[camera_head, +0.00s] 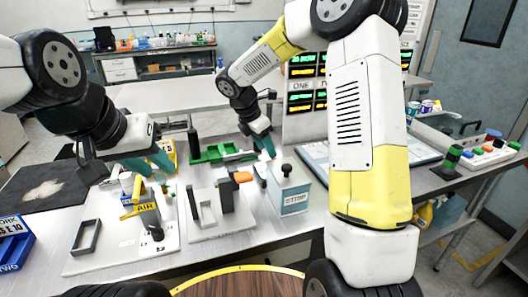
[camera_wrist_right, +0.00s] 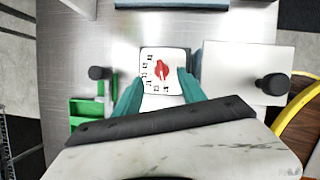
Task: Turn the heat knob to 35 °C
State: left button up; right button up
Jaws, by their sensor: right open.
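The heat knob (camera_wrist_right: 162,72) is a red dial knob on a white panel (camera_wrist_right: 150,55) with small dark marks that are too small to read. A pale line runs across the knob, but I cannot tell which temperature it points to. My right gripper (camera_wrist_right: 160,92) is open, with its teal fingers apart on either side of the panel's near part and nothing seen between them but the panel. In the head view the right gripper (camera_head: 263,143) hides most of the knob's unit. My left gripper (camera_head: 150,163) hangs over the left fixtures; its jaw gap is unclear.
A white box with a black knob (camera_head: 290,190) stands right of the right gripper. A green fixture (camera_head: 222,153) lies left of it. A grey slotted block (camera_head: 210,208) and a board with a yellow AIR label (camera_head: 145,209) are nearer. A dark mat (camera_head: 45,190) lies at left.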

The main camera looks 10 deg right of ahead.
jog(key=x, duration=0.5)
jog(key=shift+f, duration=0.25)
grip_shut()
